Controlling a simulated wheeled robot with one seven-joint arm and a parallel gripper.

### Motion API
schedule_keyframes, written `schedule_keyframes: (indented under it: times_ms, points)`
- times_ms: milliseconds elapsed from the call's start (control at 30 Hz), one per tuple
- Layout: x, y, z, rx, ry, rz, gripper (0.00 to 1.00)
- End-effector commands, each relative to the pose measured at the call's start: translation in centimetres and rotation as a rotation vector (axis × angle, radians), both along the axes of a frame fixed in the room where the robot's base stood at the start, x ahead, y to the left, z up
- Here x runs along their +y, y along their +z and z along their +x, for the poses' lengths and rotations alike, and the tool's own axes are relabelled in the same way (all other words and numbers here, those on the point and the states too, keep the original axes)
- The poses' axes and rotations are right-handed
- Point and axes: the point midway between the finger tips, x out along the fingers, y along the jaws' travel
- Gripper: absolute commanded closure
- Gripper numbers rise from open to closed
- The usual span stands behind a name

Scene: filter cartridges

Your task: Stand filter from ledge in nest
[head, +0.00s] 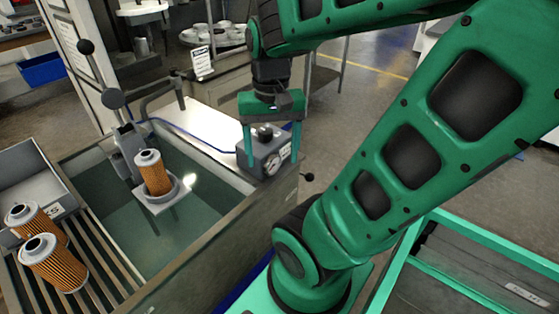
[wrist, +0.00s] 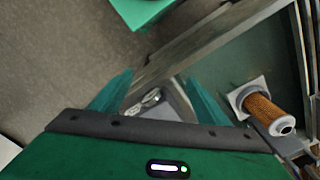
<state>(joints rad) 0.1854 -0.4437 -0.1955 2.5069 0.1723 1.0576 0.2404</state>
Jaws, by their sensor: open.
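An orange pleated filter with a grey cap (head: 153,172) stands upright in a round grey nest (head: 172,194) on a small plate in the tank. It also shows in the wrist view (wrist: 264,110), at the right, clear of my fingers. Two more filters, one behind (head: 40,224) and one in front (head: 54,264), stand on the slatted ledge (head: 112,268) at the left. My gripper (head: 271,152) is open and empty, pointing down over the grey gauge box at the tank's right corner, away from all filters. Whether its fingers touch the box I cannot tell.
The gauge box (head: 258,157) has a knob on top. A lever with black balls (head: 113,98) rises behind the nest. The tank's wall (head: 215,240) rises between my base and the nest. A grey bin (head: 30,180) is at the far left.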

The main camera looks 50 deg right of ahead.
Motion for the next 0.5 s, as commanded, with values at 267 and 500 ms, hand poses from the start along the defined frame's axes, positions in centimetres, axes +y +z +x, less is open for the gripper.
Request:
schedule_keyframes:
  times_ms: [267,500]
  points:
    - [0.0,-1.0,-3.3,-0.002,0.191,0.015,0.31]
    - [0.0,-1.1,-3.3,-0.002,0.199,0.015,0.31]
